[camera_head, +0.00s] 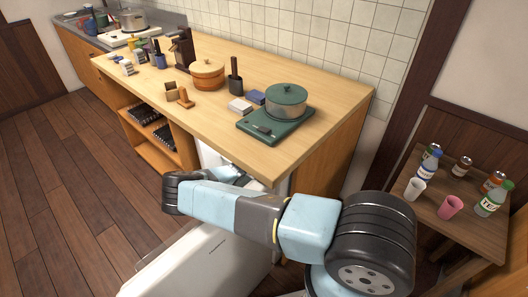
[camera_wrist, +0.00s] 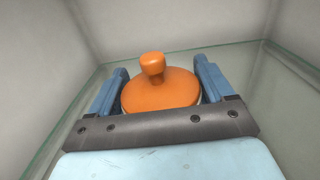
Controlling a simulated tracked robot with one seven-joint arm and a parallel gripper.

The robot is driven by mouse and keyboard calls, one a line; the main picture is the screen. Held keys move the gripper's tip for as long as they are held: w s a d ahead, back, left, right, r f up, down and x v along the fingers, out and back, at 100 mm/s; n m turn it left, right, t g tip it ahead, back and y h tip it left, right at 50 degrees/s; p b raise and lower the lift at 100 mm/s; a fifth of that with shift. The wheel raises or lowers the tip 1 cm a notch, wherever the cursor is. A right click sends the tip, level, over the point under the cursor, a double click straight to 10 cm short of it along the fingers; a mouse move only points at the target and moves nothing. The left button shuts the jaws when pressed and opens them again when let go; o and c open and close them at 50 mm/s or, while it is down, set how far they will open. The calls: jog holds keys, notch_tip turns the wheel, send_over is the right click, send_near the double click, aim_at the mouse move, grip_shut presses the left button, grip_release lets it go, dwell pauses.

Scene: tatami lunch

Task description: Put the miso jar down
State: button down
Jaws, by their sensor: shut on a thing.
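The miso jar shows in the wrist view as a round orange lid (camera_wrist: 165,92) with an orange knob, with a sliver of pale body below the rim. My gripper (camera_wrist: 161,66) is shut on it, one blue finger on each side. The jar is inside a pale-walled compartment with a glass shelf (camera_wrist: 262,75). Whether the jar's base touches the glass is hidden. In the head view my arm reaches down to the white fridge under the counter, and the jar and gripper are hidden there.
The fridge door (camera_head: 205,262) stands open in front of the counter (camera_head: 190,110). A green pot (camera_head: 286,102) sits on a stove on the counter. A small side table (camera_head: 470,232) at right holds bottles, jars and cups. Glass around the jar looks clear.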

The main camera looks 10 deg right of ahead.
jog(key=shift+r, duration=0.1)
grip_release()
jog(key=v, duration=1.2)
